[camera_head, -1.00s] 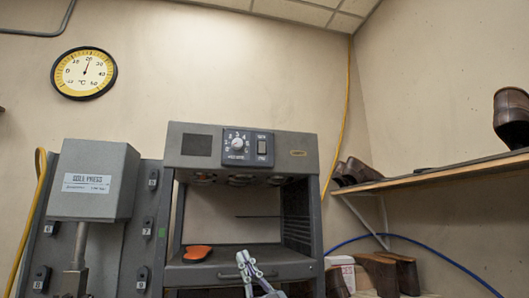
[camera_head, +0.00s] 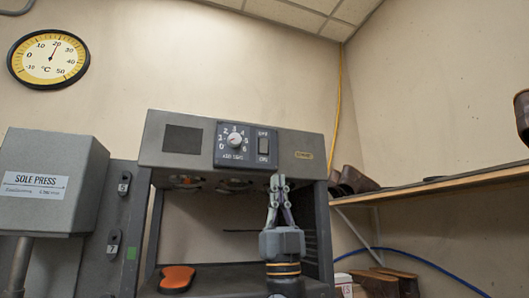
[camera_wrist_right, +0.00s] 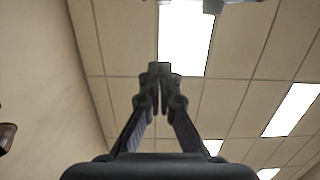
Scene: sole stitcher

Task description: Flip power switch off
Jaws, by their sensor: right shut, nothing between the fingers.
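The power switch (camera_head: 264,146) is a dark rocker on the right part of the control panel, with OFF printed above it and ON below. It sits on the front of the grey machine (camera_head: 163,157). My right gripper (camera_head: 278,180) points upward, shut and empty, a little below and right of the switch in the head view. It looks apart from the switch. In the right wrist view the fingertips (camera_wrist_right: 159,68) are together against the ceiling, and the switch is not visible there. My left gripper is not in view.
A round dial (camera_head: 235,139) sits left of the switch. An orange sole (camera_head: 177,277) lies in the machine's open bay. The grey sole press (camera_head: 50,180) stands at left. A wooden shelf (camera_head: 430,188) with shoes is at right.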

